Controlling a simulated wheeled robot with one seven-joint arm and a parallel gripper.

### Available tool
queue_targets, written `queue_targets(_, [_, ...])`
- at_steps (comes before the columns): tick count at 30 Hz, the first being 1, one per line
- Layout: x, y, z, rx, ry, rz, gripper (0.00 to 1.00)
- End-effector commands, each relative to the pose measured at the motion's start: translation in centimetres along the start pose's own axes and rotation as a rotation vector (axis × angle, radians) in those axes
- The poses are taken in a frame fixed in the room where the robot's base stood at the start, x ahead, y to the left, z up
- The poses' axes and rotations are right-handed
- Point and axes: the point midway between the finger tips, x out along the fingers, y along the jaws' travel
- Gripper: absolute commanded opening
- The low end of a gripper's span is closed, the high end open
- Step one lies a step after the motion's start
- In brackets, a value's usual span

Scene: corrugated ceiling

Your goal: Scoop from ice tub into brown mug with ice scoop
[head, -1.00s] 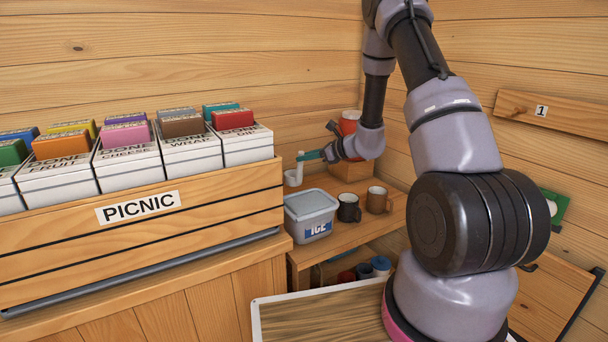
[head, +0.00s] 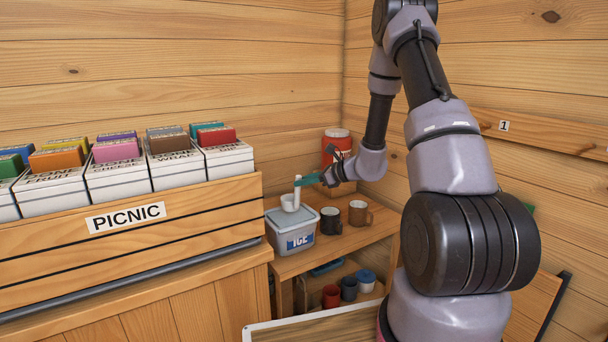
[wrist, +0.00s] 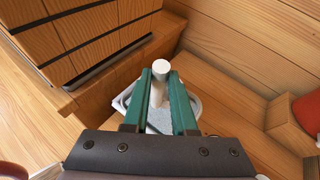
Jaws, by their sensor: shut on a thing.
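My gripper (head: 300,181) is shut on the upright white handle of the ice scoop (head: 290,202). The scoop's cup hangs low, over the back part of the ice tub (head: 298,243); whether it touches the tub's top cannot be told. The tub is grey-white with a blue ICE label and stands at the left of the wooden shelf. The brown mug (head: 360,217) stands upright to its right, beyond a black mug (head: 330,222).
A red canister with a white lid (head: 337,150) stands behind the mugs, close to my forearm. The PICNIC crate (head: 125,218) rises left of the tub. Below the shelf are a red cup (head: 331,296) and other cups. Wooden walls close off the back and right.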

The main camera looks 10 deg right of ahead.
Motion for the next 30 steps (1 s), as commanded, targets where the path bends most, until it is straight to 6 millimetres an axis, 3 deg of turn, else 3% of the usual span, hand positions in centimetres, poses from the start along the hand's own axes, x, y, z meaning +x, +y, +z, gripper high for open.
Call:
queue_targets(18, [2.4, 0.6, -5.8, 0.002, 0.001, 0.0, 0.0])
queue_targets(30, [3.1, 0.7, -7.6, 0.001, -0.001, -0.001, 0.0])
